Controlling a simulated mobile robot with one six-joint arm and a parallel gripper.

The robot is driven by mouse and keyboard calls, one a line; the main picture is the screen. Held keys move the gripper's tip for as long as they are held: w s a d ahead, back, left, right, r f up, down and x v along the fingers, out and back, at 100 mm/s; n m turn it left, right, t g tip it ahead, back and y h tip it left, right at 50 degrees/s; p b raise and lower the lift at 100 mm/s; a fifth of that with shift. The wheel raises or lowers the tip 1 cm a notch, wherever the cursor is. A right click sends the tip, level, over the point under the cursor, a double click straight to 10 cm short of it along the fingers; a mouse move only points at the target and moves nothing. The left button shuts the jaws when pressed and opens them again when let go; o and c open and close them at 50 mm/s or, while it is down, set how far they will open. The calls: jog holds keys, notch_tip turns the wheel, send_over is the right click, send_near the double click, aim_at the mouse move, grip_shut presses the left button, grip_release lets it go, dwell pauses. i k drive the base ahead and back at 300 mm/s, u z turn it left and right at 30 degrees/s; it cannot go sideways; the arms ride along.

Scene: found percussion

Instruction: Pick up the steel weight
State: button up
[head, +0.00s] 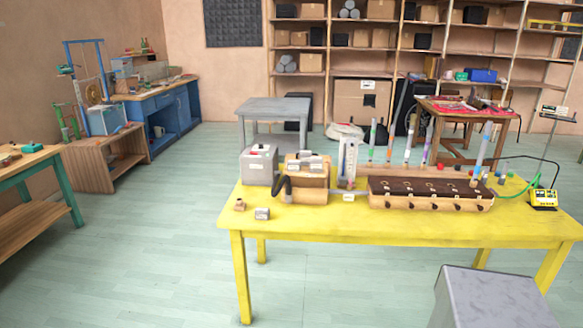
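A small grey block with a pale label (262,214) sits near the front left of the yellow table (330,222). It looks like the steel weight, but the label is too small to read. It stands apart from a small brown piece (240,205) to its left and from the wooden box with a black curved tube (303,196) behind and to its right. My gripper is not in view.
A grey box (258,166), a white gauge stand (348,160) and a long brown-topped case (430,193) stand on the table. A yellow device (544,198) is at right. A grey block-shaped top (492,297) fills the lower right. Floor at left is clear.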

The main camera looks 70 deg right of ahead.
aim_at(293, 165)
jog(key=z, duration=0.15)
jog(key=i, duration=0.8)
jog(key=z, duration=0.9)
jog(key=i, duration=0.7)
jog(key=z, duration=0.35)
